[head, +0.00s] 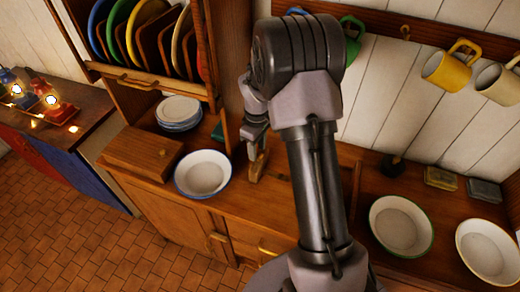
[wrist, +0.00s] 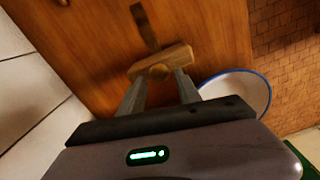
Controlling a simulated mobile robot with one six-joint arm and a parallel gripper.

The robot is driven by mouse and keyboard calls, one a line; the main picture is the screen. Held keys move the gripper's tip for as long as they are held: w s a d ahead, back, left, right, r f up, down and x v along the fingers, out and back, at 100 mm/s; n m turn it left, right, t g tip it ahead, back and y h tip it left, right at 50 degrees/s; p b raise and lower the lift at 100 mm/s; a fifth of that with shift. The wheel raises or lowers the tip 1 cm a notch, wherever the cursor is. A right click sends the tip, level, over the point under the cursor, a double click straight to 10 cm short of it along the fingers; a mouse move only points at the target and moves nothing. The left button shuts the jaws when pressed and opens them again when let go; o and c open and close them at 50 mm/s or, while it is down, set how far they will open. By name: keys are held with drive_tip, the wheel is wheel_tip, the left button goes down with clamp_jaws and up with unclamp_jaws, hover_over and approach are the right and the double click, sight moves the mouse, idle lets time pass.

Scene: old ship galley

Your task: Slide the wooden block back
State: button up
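The wooden block (wrist: 176,58) lies on the wooden counter (wrist: 205,25) just ahead of my fingertips, with a round knob on its near side. In the head view a small part of the block (head: 258,168) shows below my gripper (head: 256,143). In the wrist view my gripper (wrist: 160,78) has its two fingers apart, with the knob between the tips. The block reaches past both fingertips. I cannot tell whether the fingers touch it. A dark slot (wrist: 145,28) in the counter runs away from the block.
A blue-rimmed bowl (head: 203,174) stands close beside the block, also in the wrist view (wrist: 240,88). A wooden box (head: 143,153) and stacked plates (head: 180,112) stand left of it. A green-rimmed bowl (head: 400,225) is at right. Mugs (head: 450,66) hang above.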

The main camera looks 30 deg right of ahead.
drive_tip(key=shift+o, duration=0.4)
drive_tip(key=shift+s, duration=0.1)
wheel_tip(320, 180, up, 17)
drive_tip(key=p, duration=0.4)
drive_tip(key=shift+r, duration=0.15)
drive_tip(key=s+a+f+m+t+y+b, duration=0.1)
drive_tip(key=s+a+m+b, duration=0.4)
drive_tip(key=s, duration=0.7)
drive_tip(key=s+a+f+m+t+y+b, duration=0.1)
drive_tip(key=s+a+m+t+b, duration=0.3)
drive_tip(key=s+a+b, duration=0.5)
drive_tip(key=s+a+f+m, duration=0.1)
drive_tip(key=s+a, duration=0.2)
drive_tip(key=shift+a+t, duration=0.25)
drive_tip(key=shift+t, duration=0.05)
